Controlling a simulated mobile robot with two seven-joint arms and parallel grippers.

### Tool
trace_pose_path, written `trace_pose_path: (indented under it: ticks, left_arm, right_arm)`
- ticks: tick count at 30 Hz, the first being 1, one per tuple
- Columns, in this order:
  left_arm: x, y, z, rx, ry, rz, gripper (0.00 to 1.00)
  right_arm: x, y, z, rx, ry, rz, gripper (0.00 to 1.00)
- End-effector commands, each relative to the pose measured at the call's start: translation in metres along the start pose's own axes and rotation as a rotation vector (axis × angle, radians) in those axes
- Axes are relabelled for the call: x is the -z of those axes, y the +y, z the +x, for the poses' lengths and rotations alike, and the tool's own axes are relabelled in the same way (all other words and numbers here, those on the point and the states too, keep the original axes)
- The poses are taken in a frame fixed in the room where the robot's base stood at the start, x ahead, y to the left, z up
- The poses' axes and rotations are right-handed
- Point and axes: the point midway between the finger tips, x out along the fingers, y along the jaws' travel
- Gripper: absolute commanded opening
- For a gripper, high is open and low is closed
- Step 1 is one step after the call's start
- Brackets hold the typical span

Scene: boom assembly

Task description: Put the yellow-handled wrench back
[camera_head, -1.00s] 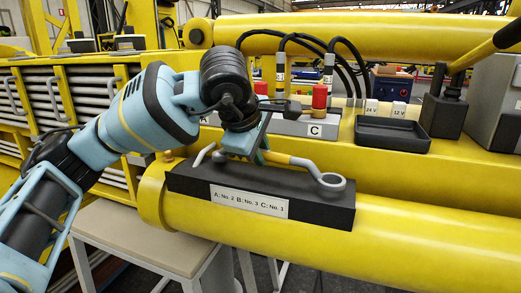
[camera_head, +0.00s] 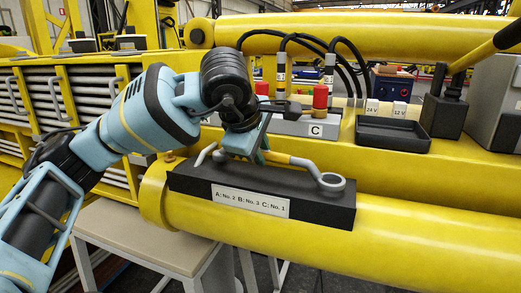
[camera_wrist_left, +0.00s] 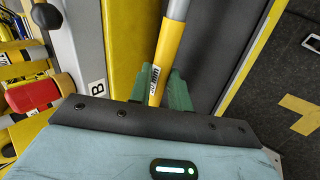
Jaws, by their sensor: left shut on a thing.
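The yellow-handled wrench (camera_head: 306,163) has a grey shaft and a grey ring end, which shows over the right part of a black block (camera_head: 320,208) in the head view. I cannot tell whether it rests on the block or is just above it. My left gripper (camera_head: 262,152) is shut on its yellow handle (camera_wrist_left: 163,62); the green fingers (camera_wrist_left: 179,92) lie on both sides of it in the left wrist view. The gripper hides the wrench's middle. A grey pronged part (camera_head: 206,153) shows left of the gripper. My right gripper is not in view.
The block carries a label (camera_head: 250,201) and sits on a thick yellow cylinder (camera_head: 420,235). Behind it are a grey box marked C (camera_head: 300,127), a red cap (camera_head: 320,97), black hoses and an empty black tray (camera_head: 393,134). A grey table (camera_head: 150,235) stands below left.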

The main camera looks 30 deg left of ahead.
Motion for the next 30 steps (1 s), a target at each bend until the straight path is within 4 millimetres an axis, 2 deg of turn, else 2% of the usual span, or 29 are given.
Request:
trace_pose_path:
  ticks: [21,22,27,30]
  left_arm:
    - [0.0002,-0.006,0.0086,-0.003,-0.001,-0.001,0.0]
    - [0.0002,-0.0057,0.0081,-0.004,-0.001,-0.001,0.23]
    - [0.0001,-0.0059,0.0082,-0.003,0.0,-0.001,0.45]
    - [0.0001,-0.0061,0.0084,-0.002,0.0,-0.001,0.45]
  right_arm:
    - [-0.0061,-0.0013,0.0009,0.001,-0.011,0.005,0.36]
    - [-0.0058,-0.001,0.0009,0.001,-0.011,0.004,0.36]
    - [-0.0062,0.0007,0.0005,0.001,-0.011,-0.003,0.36]
    - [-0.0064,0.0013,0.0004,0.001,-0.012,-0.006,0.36]
